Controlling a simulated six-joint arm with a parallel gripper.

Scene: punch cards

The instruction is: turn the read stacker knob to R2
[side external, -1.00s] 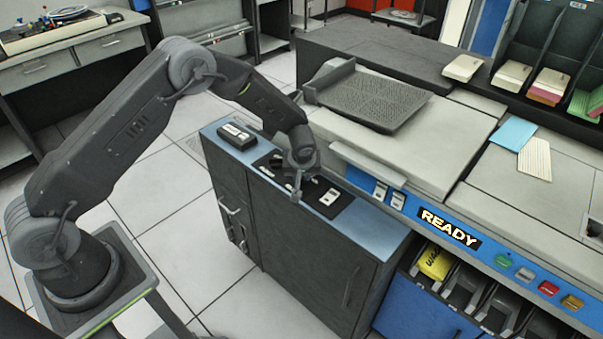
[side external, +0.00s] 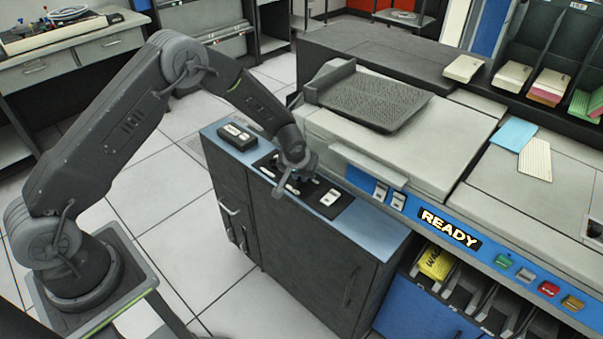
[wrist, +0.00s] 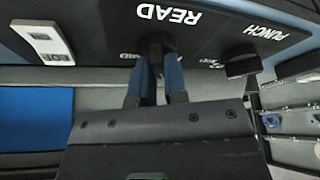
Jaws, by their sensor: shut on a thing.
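The read stacker knob (wrist: 157,42) is dark and sits on a black panel below the white READ label, which appears upside down in the wrist view. My gripper (wrist: 156,72) is shut on this knob, with its blue-padded fingers on either side. The fingers hide much of the knob, so I cannot tell its pointer's direction. Small white position marks beside it are partly covered and hard to read. In the side view my gripper (side external: 281,188) is low over the black panel (side external: 332,208) on the blue-topped cabinet, and it hides the knob there.
The dark punch knob (wrist: 240,62) stands close to the right in the wrist view. A white switch (wrist: 42,38) is at the left. A black box (side external: 236,137) sits on the cabinet's far end. The card machine with its lit READY sign (side external: 449,228) stands to the right.

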